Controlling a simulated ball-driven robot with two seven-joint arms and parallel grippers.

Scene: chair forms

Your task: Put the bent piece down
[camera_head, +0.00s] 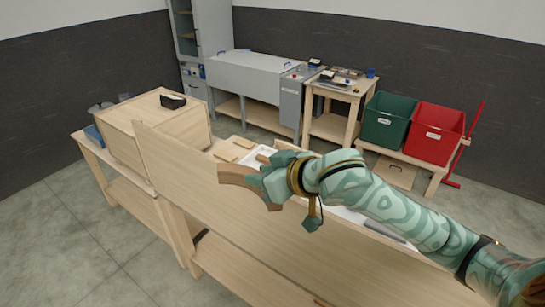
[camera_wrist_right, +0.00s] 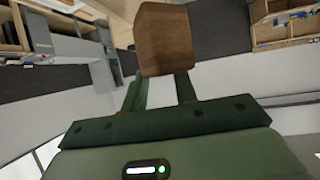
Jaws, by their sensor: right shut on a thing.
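The bent piece (camera_head: 238,178) is a brown curved strip of wood. In the head view it is in the fingers of my right gripper (camera_head: 266,184), in front of the pale wooden bench panel. In the right wrist view the bent piece (camera_wrist_right: 163,40) shows as a brown block end between the two green fingers of my right gripper (camera_wrist_right: 160,88). The gripper is shut on it. I cannot tell from the pictures whether the piece touches the panel behind it. My left gripper is not in view.
The long pale bench (camera_head: 205,205) fills the front. Behind its panel lie a white tray (camera_head: 262,154) and small wood pieces (camera_head: 226,155). A wooden box (camera_head: 155,115) stands at left. Green (camera_head: 388,121) and red (camera_head: 433,132) bins stand at the back right.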

